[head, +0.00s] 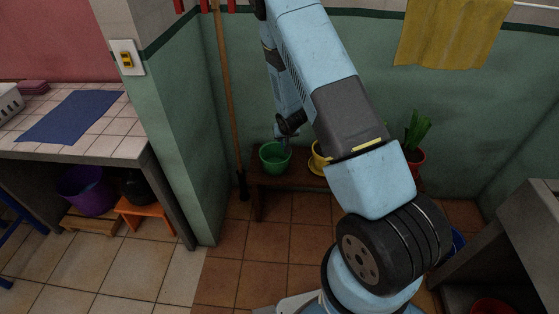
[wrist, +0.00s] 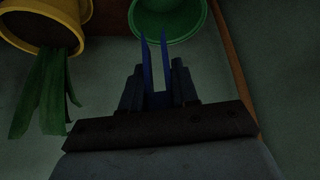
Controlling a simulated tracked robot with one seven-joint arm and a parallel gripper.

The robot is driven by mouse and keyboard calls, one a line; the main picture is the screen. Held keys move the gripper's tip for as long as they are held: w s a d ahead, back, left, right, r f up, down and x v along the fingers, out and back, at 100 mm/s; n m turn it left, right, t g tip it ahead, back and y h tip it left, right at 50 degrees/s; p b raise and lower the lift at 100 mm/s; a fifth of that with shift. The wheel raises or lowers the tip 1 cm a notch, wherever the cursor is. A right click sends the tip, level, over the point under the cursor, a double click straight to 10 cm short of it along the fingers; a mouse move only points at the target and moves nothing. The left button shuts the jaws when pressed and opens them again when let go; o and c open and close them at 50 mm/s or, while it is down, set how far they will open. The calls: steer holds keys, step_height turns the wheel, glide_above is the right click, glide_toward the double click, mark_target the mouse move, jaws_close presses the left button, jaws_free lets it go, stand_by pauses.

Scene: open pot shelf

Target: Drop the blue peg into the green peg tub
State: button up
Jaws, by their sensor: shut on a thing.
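The green peg tub (head: 275,158) stands on the left end of a dark wooden bench by the back wall. It also shows at the top of the wrist view (wrist: 168,22). My gripper (head: 286,138) is at the tub's upper right side in the head view, seemingly above it. In the wrist view my gripper (wrist: 159,88) is shut on the blue peg (wrist: 148,68), whose two thin legs point towards the tub. The peg's tips appear close to the tub's rim; I cannot tell the height between them.
A yellow pot (head: 318,158) with a plant, seen in the wrist view (wrist: 75,50), stands right of the tub in the head view. A terracotta pot (head: 416,162) is farther right. A wooden pole (head: 228,90) leans left of the bench (head: 258,202).

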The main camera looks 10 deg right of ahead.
glide_toward(279, 150)
steer(key=shift+w+a+f, duration=0.1)
steer(key=shift+a+f, duration=0.2)
steer(key=shift+f, duration=0.55)
steer(key=shift+w+a+f, duration=0.1)
steer(key=shift+a+f, duration=0.15)
steer(key=shift+f, duration=0.6)
steer(key=o, duration=1.1)
